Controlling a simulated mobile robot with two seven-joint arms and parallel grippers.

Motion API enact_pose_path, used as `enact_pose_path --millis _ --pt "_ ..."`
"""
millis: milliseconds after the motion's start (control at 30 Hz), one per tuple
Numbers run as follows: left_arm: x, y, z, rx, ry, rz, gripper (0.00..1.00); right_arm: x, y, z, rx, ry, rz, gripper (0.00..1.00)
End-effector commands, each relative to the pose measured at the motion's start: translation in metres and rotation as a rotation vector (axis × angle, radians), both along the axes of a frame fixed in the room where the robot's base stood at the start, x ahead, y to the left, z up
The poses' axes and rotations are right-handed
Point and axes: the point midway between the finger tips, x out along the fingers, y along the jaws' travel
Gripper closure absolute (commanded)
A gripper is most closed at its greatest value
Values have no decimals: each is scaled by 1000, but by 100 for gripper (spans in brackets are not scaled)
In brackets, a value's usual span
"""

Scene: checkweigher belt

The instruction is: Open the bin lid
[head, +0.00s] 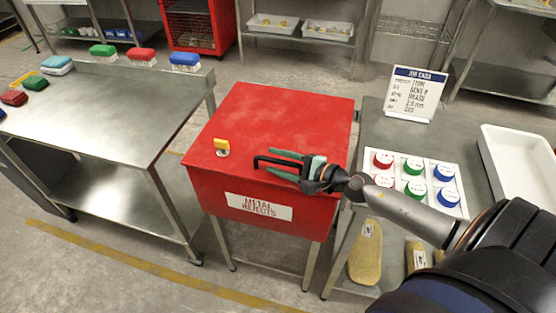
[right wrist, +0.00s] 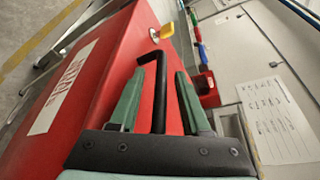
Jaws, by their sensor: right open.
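The red bin (head: 272,125) stands in the middle of the head view with its flat lid down and a "METAL REJECTS" label (head: 258,206) on its front. A black bent handle (head: 256,162) shows over the lid near its front edge. My right gripper (head: 268,161) is open at the handle. In the right wrist view, the handle bar (right wrist: 160,95) runs between the two green fingers (right wrist: 160,72), with gaps on both sides. My left gripper is out of view.
Close on the right, a grey bench (head: 385,130) carries a job card (head: 413,93), a tray of coloured discs (head: 415,178) and a white tray (head: 515,160).

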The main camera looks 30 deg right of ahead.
Motion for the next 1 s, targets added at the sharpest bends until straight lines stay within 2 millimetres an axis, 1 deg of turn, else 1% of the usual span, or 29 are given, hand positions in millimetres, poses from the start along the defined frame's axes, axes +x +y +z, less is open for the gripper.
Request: enact_pose_path --millis 67,100,500,1000 --pt "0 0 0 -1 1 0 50 0 0 0 0 0 0 53" --pt "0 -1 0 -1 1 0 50 0 0 0 0 0 0 55" --pt "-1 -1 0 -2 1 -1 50 0 0 0 1 0 0 100" --pt "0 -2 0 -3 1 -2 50 0 0 0 1 0 0 100"
